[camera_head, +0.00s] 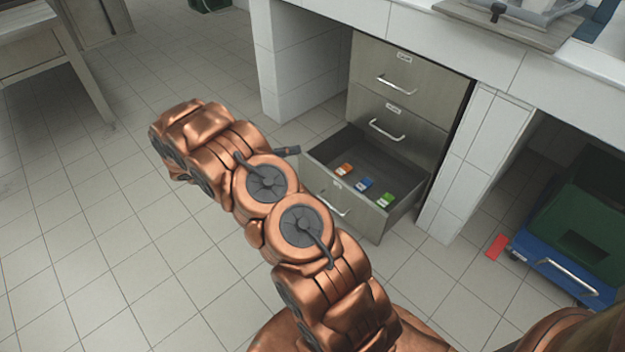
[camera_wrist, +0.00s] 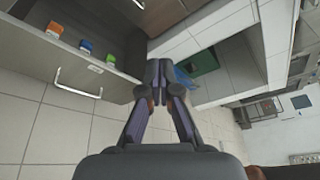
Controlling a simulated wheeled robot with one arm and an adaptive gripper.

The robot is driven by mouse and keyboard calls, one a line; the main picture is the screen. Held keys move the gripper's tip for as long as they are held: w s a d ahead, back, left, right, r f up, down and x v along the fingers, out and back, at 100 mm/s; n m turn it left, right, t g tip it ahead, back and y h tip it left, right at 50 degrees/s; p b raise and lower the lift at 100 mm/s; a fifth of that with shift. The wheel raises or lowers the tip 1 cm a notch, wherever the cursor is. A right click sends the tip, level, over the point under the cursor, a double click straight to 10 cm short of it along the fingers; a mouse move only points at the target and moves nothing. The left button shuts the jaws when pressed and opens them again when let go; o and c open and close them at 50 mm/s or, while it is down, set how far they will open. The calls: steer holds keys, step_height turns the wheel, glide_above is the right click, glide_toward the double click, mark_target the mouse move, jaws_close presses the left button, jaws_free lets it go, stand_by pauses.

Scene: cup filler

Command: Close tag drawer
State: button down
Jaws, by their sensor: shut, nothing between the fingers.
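The bottom drawer (camera_head: 375,222) of the grey cabinet is pulled out, with a bar handle (camera_head: 334,208) on its front. Inside lie an orange tag (camera_head: 344,170), a blue tag (camera_head: 364,184) and a green tag (camera_head: 386,200). In the wrist view the open drawer (camera_wrist: 35,72) is at the upper left with its handle (camera_wrist: 78,90). My gripper (camera_wrist: 158,66) is shut and empty, with its fingers just right of the drawer's edge in that view. In the head view my gripper (camera_head: 291,151) shows only partly, by the drawer's left front corner; I cannot tell whether it touches.
The middle drawer (camera_head: 395,118) and top drawer (camera_head: 405,75) are closed. A tiled pillar (camera_head: 475,160) stands right of the cabinet. A green bin (camera_head: 580,220) on a blue base (camera_head: 550,262) and a red item (camera_head: 496,246) are farther right. The tiled floor in front is clear.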

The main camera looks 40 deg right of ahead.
mark_target(318, 168)
steer(key=w+f+n+t+h+b, duration=0.1)
steer(key=w+f+n+t+b, duration=0.25)
steer(key=f, duration=0.95)
steer(key=w+f+n+t+h+b, duration=0.1)
steer(key=w+f+n+h+b, duration=0.15)
steer(key=f+n+b, duration=0.65)
steer(key=shift+m+y, duration=0.35)
steer(key=shift+m, duration=0.5)
steer(key=d+f, duration=0.1)
steer(key=d, duration=0.3)
steer(key=d+f, duration=0.1)
steer(key=d, duration=0.4)
steer(key=d+f+b, duration=0.1)
steer(key=d, duration=0.4)
steer(key=shift+d+f, duration=0.1)
steer(key=shift+d, duration=0.1)
steer(key=shift+d, duration=0.1)
